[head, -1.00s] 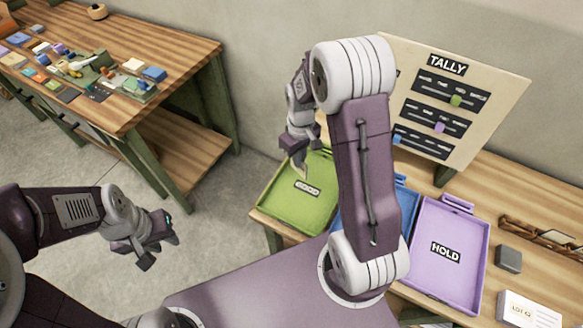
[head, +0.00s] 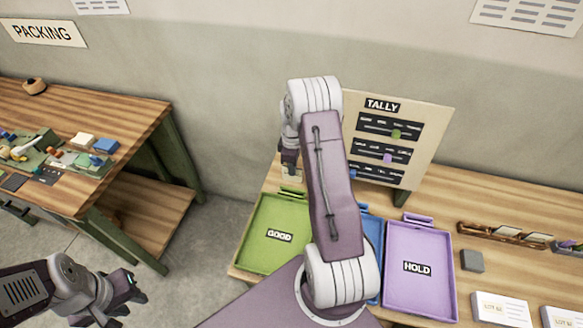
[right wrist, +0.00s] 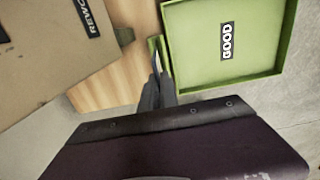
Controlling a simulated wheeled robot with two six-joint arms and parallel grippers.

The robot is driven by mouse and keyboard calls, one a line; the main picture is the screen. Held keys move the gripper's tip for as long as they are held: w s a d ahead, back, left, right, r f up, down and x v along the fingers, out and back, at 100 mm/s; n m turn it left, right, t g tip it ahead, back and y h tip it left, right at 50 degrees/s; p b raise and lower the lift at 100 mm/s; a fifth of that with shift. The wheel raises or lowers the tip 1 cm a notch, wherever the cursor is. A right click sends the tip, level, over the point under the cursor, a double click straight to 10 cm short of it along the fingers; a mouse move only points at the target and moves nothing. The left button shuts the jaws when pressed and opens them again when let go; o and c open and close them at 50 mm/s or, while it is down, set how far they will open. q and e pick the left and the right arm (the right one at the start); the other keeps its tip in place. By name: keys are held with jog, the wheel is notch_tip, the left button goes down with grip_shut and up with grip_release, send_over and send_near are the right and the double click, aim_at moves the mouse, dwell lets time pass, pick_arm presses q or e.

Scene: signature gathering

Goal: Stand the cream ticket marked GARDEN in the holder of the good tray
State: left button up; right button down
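The green good tray (head: 254,258) stands on the bench, its label GOOD facing up. Its small green holder (head: 292,190) is at the back edge. My right gripper (head: 290,172) is at that holder, partly hidden behind my arm. In the right wrist view, my right gripper (right wrist: 156,75) has its fingers close together beside the tray (right wrist: 277,80). A thin pale edge, seemingly the cream ticket (right wrist: 155,62) seen edge-on, shows between the fingertips at the holder. Its marking is not readable. My left gripper (head: 125,297) is open and empty, away from the bench.
A blue tray (head: 372,235) is partly hidden by my arm. The purple HOLD tray (head: 395,285) is to its right. The TALLY board (head: 425,125) stands behind. A wooden rack (head: 505,234), a grey block (head: 472,261) and white cards (head: 500,308) are at the right.

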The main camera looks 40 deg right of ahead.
aim_at(292, 179)
jog(key=shift+f+b, duration=2.55)
jog(key=shift+f, duration=0.8)
jog(key=shift+f+b, duration=0.9)
jog(key=shift+f, duration=0.55)
jog(key=c, duration=1.5)
grip_release()
jog(key=shift+c, duration=0.2)
notch_tip(292, 179, up, 9)
jog(key=shift+r+b, duration=0.1)
jog(key=shift+b, duration=0.3)
